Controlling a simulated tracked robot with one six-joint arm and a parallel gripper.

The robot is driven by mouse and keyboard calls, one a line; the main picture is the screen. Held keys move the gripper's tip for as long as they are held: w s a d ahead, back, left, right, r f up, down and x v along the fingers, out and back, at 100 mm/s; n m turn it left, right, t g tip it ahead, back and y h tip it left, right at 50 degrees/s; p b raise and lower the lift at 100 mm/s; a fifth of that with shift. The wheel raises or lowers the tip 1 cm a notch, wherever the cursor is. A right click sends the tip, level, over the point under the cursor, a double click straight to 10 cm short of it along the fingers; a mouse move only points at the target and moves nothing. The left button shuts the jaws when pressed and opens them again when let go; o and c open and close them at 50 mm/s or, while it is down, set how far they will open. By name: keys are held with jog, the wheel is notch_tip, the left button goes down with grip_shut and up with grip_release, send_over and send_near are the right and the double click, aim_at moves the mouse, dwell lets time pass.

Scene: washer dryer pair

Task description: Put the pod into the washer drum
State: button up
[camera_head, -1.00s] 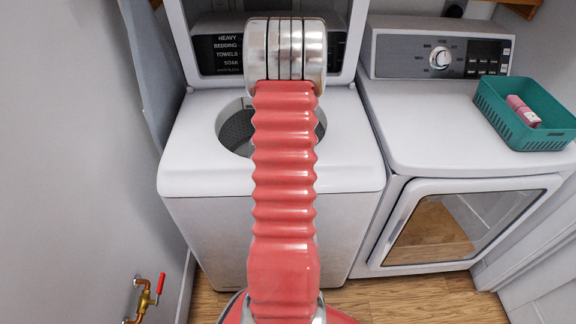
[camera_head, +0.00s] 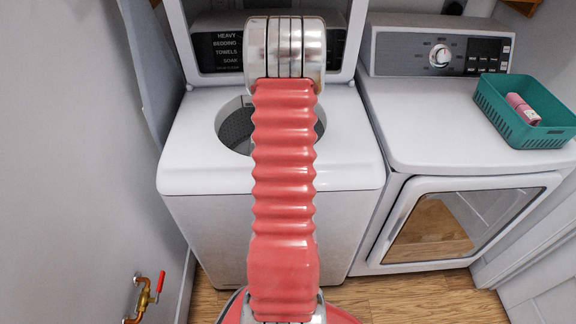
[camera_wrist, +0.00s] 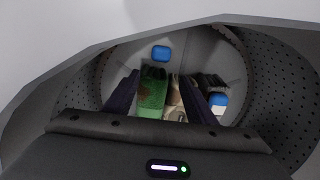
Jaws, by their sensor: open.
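The washer (camera_head: 330,170) stands with its lid up, and its round drum opening (camera_head: 236,126) is partly covered by my arm in the head view. In the wrist view I look down into the perforated drum (camera_wrist: 265,80). My gripper (camera_wrist: 159,78) is at the drum, its two dark fingers apart with nothing seen gripped between them. A small blue rounded piece (camera_wrist: 161,53), which looks like a pod, lies inside the drum beyond the fingertips. A blue and white piece (camera_wrist: 219,101) shows right of the right finger. I cannot tell for sure which is the task's pod.
Green cloth (camera_wrist: 152,92) and beige items (camera_wrist: 174,101) lie low in the drum. The dryer (camera_head: 430,125) stands to the right, with a teal basket (camera_head: 500,110) holding a pink item (camera_head: 522,108) on top. A wall and a red-handled valve (camera_head: 160,281) are at left.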

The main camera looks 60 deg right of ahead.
notch_tip(320, 180, up, 13)
jog(key=shift+f, duration=0.15)
dwell(0.4)
jog(key=shift+w, duration=0.15)
dwell(0.6)
jog(key=w+a+r+n+t, duration=0.15)
jog(key=w+a+r, duration=0.25)
jog(key=a, duration=0.4)
jog(key=w+a+r+n+h, duration=0.1)
jog(key=w+a+r+n, duration=0.1)
jog(key=w+a+r, duration=0.35)
jog(key=w+a+r+n, duration=0.2)
jog(key=w+a+r, duration=0.1)
jog(key=a, duration=0.7)
jog(key=s+a+r+n+t, duration=0.1)
jog(key=s+a+n, duration=0.1)
jog(key=a, duration=0.7)
jog(key=s+a+r+n+t, duration=0.1)
jog(key=s+a+n, duration=0.1)
jog(key=a, duration=0.7)
jog(key=s+a+r+n+t+y, duration=0.1)
jog(key=s+a+r+n+t, duration=0.1)
jog(key=a, duration=0.7)
jog(key=shift+s+n, duration=0.55)
jog(key=shift+s, duration=0.1)
